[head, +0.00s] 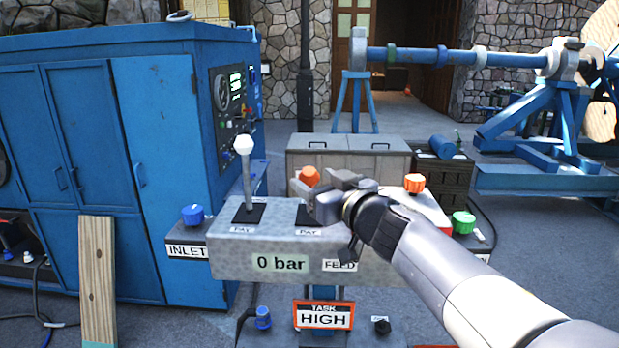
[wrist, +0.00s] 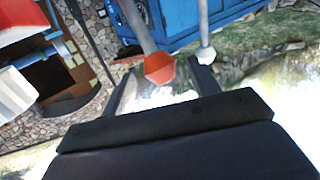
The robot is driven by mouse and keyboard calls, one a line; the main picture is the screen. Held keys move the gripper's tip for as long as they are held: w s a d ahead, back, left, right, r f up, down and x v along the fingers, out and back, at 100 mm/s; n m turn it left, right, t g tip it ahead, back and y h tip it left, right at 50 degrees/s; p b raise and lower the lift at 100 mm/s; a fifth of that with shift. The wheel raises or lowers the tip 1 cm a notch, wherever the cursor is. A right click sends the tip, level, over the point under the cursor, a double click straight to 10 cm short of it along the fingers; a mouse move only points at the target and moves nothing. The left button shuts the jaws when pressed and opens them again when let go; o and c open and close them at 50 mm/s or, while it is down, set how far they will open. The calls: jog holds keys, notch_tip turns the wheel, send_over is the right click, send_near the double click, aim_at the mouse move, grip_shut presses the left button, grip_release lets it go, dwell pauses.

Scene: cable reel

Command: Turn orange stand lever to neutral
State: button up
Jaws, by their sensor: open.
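The orange lever's knob (head: 309,176) shows just above and behind my gripper in the head view. Its shaft is hidden there behind my gripper, so I cannot tell its tilt. In the wrist view the orange knob (wrist: 160,68) and its grey shaft lie between my two fingers. My gripper (head: 324,188) is open, with the fingers (wrist: 162,80) apart on either side of the knob. I cannot tell whether either finger touches it. The white lever (head: 245,165) stands to the left, nearly upright, in a black slot marked PAY. It also shows beside one fingertip in the wrist view (wrist: 207,50).
The grey control stand (head: 232,262) reads 0 bar and carries a blue INLET knob (head: 193,215), an orange-red knob (head: 414,184) and a green knob (head: 463,221). A blue cabinet (head: 165,110) stands at left.

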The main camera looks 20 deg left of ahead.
jog(key=shift+x, duration=1.6)
jog(key=shift+c, duration=0.5)
grip_shut()
jog(key=shift+r+p, duration=0.1)
jog(key=shift+p, duration=0.2)
